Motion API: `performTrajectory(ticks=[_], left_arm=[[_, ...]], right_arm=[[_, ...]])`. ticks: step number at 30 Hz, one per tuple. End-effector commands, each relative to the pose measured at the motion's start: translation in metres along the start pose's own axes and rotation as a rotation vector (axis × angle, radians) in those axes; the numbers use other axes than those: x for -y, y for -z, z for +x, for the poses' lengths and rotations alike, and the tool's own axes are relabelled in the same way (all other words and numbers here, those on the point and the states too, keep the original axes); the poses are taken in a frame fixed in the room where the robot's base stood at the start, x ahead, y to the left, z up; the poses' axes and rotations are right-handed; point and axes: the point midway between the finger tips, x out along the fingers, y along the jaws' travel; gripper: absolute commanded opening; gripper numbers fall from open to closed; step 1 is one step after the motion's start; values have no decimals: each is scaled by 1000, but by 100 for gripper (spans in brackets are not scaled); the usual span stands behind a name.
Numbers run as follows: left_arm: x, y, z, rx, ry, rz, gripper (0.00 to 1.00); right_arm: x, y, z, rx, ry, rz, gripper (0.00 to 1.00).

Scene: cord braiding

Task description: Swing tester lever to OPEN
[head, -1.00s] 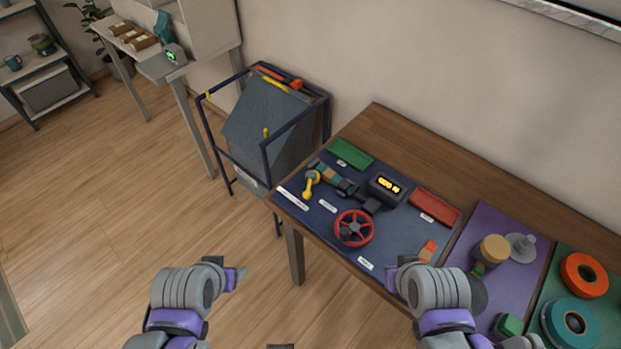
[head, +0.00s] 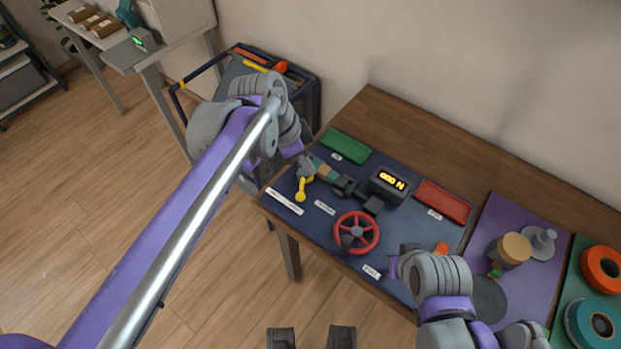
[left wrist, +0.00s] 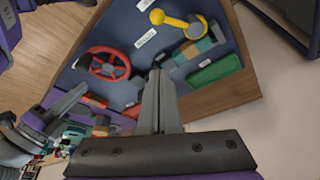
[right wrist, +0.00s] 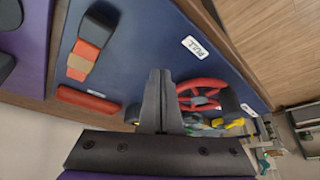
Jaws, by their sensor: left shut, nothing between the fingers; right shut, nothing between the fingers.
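The tester's yellow lever (head: 300,190) sits at the left end of the tester on the blue mat (head: 400,227), its knob end toward the mat's front edge. It also shows in the left wrist view (left wrist: 172,19). My left gripper (head: 293,150) is shut and empty, above and behind the lever near the table's left end, apart from it. Its shut fingers show in the left wrist view (left wrist: 160,98). My right gripper (head: 394,268) is shut and empty over the mat's front right part; its fingers fill the middle of the right wrist view (right wrist: 161,100). The lever's labels are too small to read.
A red handwheel (head: 357,233) stands in front of the lit display box (head: 389,184). A green tray (head: 346,146) and a red tray (head: 443,201) lie at the back. A purple mat (head: 540,275) holds spools at right. A dark-framed cart (head: 316,98) stands left of the table.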

Motion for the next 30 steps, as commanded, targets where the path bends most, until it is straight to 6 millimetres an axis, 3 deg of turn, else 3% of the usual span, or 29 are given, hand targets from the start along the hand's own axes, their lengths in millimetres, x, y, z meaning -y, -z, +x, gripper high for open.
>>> performTrajectory(ticks=[8, 19, 24, 30], left_arm=[[1, 5, 28, -3, -10, 28, 0], [0, 4, 106, -2, -10, 28, 0], [2, -24, 97, -2, -7, 21, 0], [2, -35, 95, -2, -8, 24, 0]], right_arm=[[0, -2, 3, 1, 0, 0, 0], [0, -7, 10, 4, 0, 0, 0], [0, -6, 8, 3, 0, 0, 0], [0, -6, 8, 3, 0, 0, 0]])
